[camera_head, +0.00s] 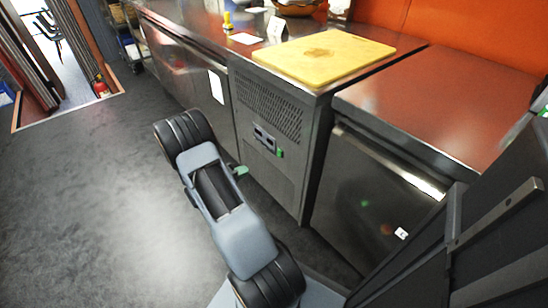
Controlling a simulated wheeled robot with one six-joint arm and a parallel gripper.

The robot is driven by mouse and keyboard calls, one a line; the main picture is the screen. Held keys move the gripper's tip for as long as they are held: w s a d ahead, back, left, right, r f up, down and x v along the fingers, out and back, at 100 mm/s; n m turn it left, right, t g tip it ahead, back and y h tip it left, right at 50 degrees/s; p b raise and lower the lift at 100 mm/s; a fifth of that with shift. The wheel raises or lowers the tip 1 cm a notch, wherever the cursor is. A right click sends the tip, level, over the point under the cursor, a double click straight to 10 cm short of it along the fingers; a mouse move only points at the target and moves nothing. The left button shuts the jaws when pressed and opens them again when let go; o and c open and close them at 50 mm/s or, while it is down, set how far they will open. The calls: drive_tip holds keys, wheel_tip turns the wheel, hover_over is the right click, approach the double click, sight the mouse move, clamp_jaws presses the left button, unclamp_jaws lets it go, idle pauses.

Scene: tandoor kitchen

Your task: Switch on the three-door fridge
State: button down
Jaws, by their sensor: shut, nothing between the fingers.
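The three-door fridge (222,105) is a low steel counter unit running from the back left to the middle. Its machine panel (241,113) faces me, with a slotted vent grille (268,105) on top. Below the grille are a small dark control strip (264,138) and a green switch (280,152). Whether the switch is on or off is too small to tell. My gripper (240,170) shows only as a small green tip beside my arm, left of the switch and apart from it in the picture. It is shut and empty; most of it is hidden behind my arm.
A yellow cutting board (325,57) lies on the counter above the panel. A second steel-fronted unit (365,195) stands to the right. Grey floor (90,200) is open at the left. A red extinguisher (101,87) stands near the doorway at the back left.

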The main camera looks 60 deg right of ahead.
drive_tip(key=shift+s+g, duration=0.5)
drive_tip(key=shift+d+f, duration=0.1)
drive_tip(key=b, duration=0.5)
approach(279, 156)
drive_tip(key=shift+f+x, duration=0.2)
drive_tip(key=shift+x, duration=3.55)
drive_tip(key=shift+w, duration=0.1)
